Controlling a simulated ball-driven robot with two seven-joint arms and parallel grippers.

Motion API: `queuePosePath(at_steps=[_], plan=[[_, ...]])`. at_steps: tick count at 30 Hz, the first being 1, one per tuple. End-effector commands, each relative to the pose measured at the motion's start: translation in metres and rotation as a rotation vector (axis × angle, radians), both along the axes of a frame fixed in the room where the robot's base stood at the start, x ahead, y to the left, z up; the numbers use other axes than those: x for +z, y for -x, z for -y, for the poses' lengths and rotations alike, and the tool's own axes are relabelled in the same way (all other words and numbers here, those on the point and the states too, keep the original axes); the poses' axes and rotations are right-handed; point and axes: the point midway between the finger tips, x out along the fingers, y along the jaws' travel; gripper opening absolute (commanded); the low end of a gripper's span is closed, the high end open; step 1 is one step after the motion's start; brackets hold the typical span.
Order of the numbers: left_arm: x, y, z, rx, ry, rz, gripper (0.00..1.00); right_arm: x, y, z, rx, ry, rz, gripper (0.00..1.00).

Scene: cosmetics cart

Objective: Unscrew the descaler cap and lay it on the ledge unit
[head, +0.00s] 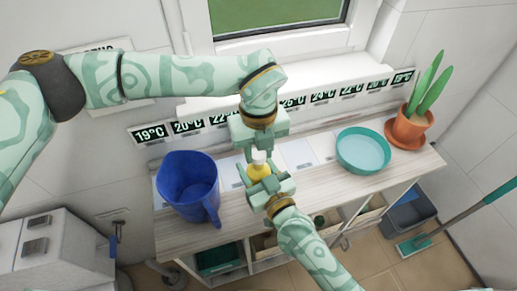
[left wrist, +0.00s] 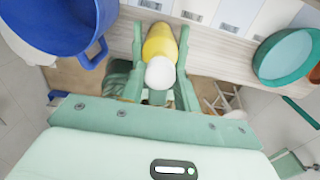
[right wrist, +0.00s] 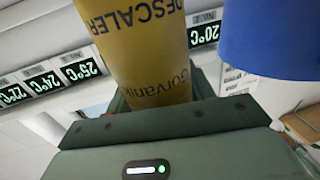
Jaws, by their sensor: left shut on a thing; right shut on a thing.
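The descaler bottle has a yellow body (head: 258,172) and a white cap (head: 259,156). My right gripper (head: 266,183) is shut on the yellow body. The right wrist view shows the body with its DESCALER lettering (right wrist: 140,50) close up. My left gripper (head: 258,150) comes from above and is shut on the white cap, which also shows between its fingers in the left wrist view (left wrist: 160,73). I cannot tell whether the cap is loose from the bottle, or whether the bottle touches the surface. The ledge unit (head: 405,163) has a pale wooden top under the window.
A blue jug (head: 187,185) stands left of the bottle on the unit. A teal bowl (head: 363,150) and a potted plant (head: 410,125) stand to the right. A row of temperature displays (head: 295,101) lines the back. Some top is bare between bottle and bowl.

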Motion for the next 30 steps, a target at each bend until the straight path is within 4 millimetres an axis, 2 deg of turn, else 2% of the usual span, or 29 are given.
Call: queuePosePath(at_steps=[9,15,16,18,26,30], plan=[[0.037,0.000,0.000,-0.001,0.002,0.002,0.04,-0.001,0.000,0.000,0.000,0.001,-0.003,0.00],[0.039,0.000,0.000,0.000,0.000,0.000,0.04,-0.001,0.000,0.000,0.000,0.001,-0.003,0.00],[0.039,0.000,0.000,0.000,0.000,0.000,0.04,-0.001,0.000,0.000,0.000,0.001,-0.003,0.59],[0.039,0.000,0.000,0.000,0.000,0.000,0.04,-0.001,0.000,0.000,0.000,0.001,-0.003,0.78],[0.039,0.000,0.000,0.000,0.001,0.000,0.04,-0.001,0.000,0.000,0.000,0.000,-0.001,0.79],[0.040,0.000,0.000,0.000,0.001,0.001,0.04,-0.001,0.009,0.005,0.000,0.002,-0.002,0.79]])
